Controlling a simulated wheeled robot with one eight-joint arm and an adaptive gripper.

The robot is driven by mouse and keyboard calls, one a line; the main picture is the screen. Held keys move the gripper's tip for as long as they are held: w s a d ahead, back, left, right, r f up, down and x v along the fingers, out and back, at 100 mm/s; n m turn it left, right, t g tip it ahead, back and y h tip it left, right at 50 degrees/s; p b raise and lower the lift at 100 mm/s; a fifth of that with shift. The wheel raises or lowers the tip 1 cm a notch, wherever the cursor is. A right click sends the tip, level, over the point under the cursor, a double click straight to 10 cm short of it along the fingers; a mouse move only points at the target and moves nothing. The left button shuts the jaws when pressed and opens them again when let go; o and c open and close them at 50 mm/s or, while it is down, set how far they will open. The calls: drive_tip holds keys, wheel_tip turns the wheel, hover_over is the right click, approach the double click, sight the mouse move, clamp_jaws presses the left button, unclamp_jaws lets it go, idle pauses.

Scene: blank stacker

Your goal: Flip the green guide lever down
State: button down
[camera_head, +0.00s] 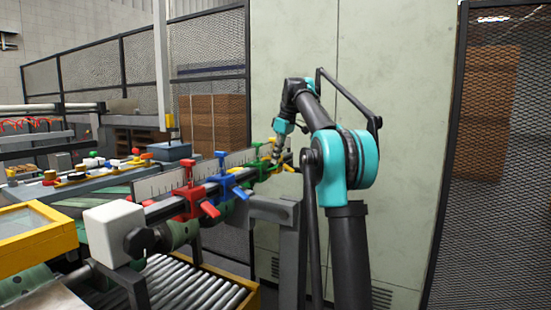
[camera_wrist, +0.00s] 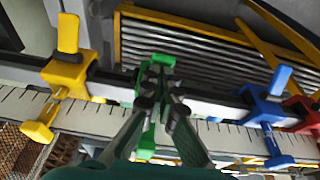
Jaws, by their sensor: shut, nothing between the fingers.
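The green guide lever (camera_wrist: 162,59) shows in the wrist view at the middle of the rail, with a green top end beyond my fingertips. A lower green part (camera_wrist: 146,143) shows between my fingers. My gripper (camera_wrist: 157,78) is shut and empty, its dark fingers in front of the green guide and covering much of its body. I cannot tell whether the fingertips touch the lever.
A yellow guide (camera_wrist: 68,75) stands left of the green one in the wrist view. A blue guide (camera_wrist: 268,106) and a red guide (camera_wrist: 300,112) stand to the right. A white ruled scale (camera_wrist: 90,118) runs along the rail. Rollers (camera_head: 195,287) lie below in the head view.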

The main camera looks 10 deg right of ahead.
drive_tip(key=shift+s+d+f+t+y, duration=0.2)
drive_tip(key=shift+d+t+y, duration=0.1)
drive_tip(key=shift+y, duration=0.1)
wheel_tip(320, 180, down, 6)
drive_tip(key=s+d+t+y, duration=0.1)
drive_tip(key=d+t+y, duration=0.1)
drive_tip(key=t+y, duration=0.3)
drive_tip(key=y, duration=0.2)
drive_tip(key=shift+s+t+y, duration=0.3)
drive_tip(key=shift+y, duration=0.1)
drive_tip(key=shift+f, duration=0.25)
idle(0.5)
